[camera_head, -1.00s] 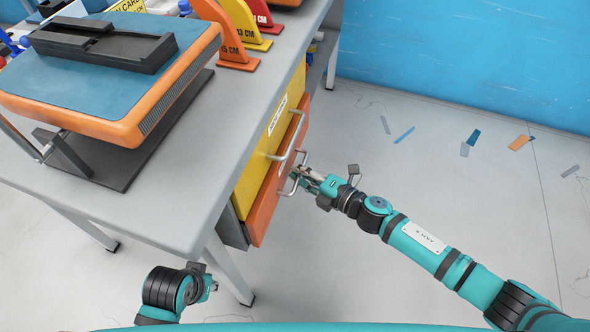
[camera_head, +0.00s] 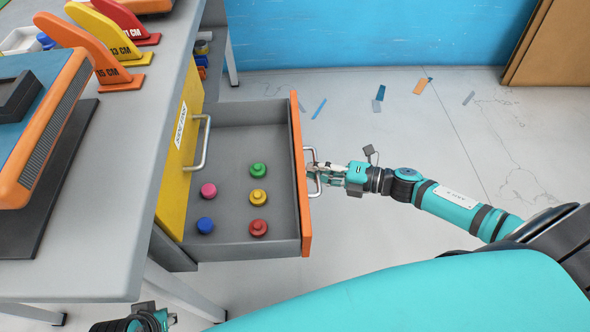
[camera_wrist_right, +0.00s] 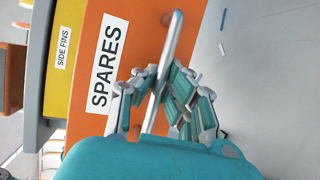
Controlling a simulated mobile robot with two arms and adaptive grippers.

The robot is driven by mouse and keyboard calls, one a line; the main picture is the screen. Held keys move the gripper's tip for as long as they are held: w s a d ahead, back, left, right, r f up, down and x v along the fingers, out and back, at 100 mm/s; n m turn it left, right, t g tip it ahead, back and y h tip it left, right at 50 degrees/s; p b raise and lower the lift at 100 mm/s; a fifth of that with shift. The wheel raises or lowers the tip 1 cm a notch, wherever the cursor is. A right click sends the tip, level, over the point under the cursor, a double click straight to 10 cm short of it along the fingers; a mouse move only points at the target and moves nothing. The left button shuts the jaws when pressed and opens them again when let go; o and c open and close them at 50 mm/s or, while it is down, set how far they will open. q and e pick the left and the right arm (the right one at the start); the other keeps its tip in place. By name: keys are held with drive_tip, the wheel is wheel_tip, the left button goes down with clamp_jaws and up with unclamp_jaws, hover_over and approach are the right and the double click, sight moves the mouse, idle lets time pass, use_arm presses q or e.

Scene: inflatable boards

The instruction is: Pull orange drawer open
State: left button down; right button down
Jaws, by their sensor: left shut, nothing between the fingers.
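The orange drawer (camera_head: 302,185) stands pulled out from the grey workbench, showing its grey inside with several coloured knobs. In the right wrist view its orange front (camera_wrist_right: 140,45) carries a SPARES label and a metal bar handle (camera_wrist_right: 172,45). My right gripper (camera_head: 316,178) is at this handle; in the right wrist view its fingers (camera_wrist_right: 158,95) are closed around the bar. My left gripper (camera_head: 165,320) is low at the bottom left, shut and empty, away from the drawer, mostly cut off by the frame edge.
A yellow drawer (camera_head: 182,140) with a silver handle is shut above the orange one. The workbench top (camera_head: 120,200) holds orange, yellow and red stands (camera_head: 90,50) and a blue-topped device (camera_head: 40,110). Floor (camera_head: 400,130) right of the drawer is mostly clear, with small scraps. Brown panels (camera_head: 555,45) lean at the back right.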

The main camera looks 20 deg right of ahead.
drive_tip(key=shift+s+d+r, duration=0.1)
drive_tip(key=shift+s+d, duration=0.05)
drive_tip(key=shift+d, duration=0.3)
drive_tip(key=shift+s+d+r, duration=0.1)
drive_tip(key=shift+d, duration=0.35)
drive_tip(key=c, duration=1.4)
unclamp_jaws()
drive_tip(key=shift+f, duration=0.15)
drive_tip(key=v, duration=1.2)
